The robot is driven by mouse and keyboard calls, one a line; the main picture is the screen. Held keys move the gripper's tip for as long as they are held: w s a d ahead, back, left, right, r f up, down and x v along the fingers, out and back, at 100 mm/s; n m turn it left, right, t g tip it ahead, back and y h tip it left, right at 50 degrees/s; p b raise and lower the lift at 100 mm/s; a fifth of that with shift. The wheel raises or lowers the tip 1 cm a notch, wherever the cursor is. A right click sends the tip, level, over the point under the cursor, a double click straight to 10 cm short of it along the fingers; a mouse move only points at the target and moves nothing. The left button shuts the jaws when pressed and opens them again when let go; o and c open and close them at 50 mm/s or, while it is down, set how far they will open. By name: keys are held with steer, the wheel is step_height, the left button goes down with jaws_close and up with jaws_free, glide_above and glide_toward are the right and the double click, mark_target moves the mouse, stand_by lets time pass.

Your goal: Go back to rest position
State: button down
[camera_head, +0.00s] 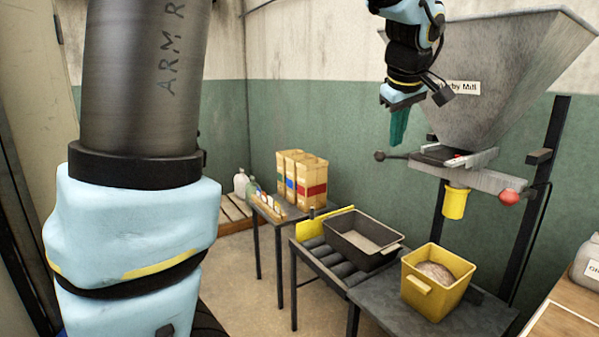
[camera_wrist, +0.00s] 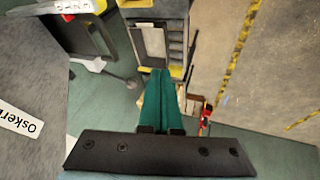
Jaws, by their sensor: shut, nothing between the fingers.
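My gripper (camera_head: 399,125) is at the upper right in the head view, hanging in the air in front of the grey hopper (camera_head: 500,60) of the mill. Its green fingers point down and are closed together with nothing between them. The wrist view shows the same green fingers (camera_wrist: 160,100) pressed together at the centre. The gripper is above and apart from the tables and bins. My upper arm fills the left of the head view; the links between it and the wrist are out of view.
Below are a dark bin (camera_head: 365,237) on a roller table and a yellow bin (camera_head: 432,283) holding grain. Cardboard boxes (camera_head: 303,178) stand on a back table.

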steer(key=a+f+m+g+y, duration=0.1)
steer(key=a+f, duration=0.5)
steer(key=a, duration=0.2)
steer(key=a+f+m+g, duration=0.1)
steer(key=a+f, duration=0.5)
steer(key=a, duration=0.2)
steer(key=s+a+f+m+g, duration=0.1)
steer(key=s+a+f, duration=0.3)
steer(key=a, duration=0.3)
steer(key=s+a+f+m+g, duration=0.1)
steer(key=s+a+f+m, duration=0.1)
steer(key=s+a+f, duration=0.3)
steer(key=a, duration=0.2)
steer(key=shift+s+a+f+y, duration=0.2)
steer(key=shift+a+f+y, duration=0.1)
steer(key=shift+a, duration=0.05)
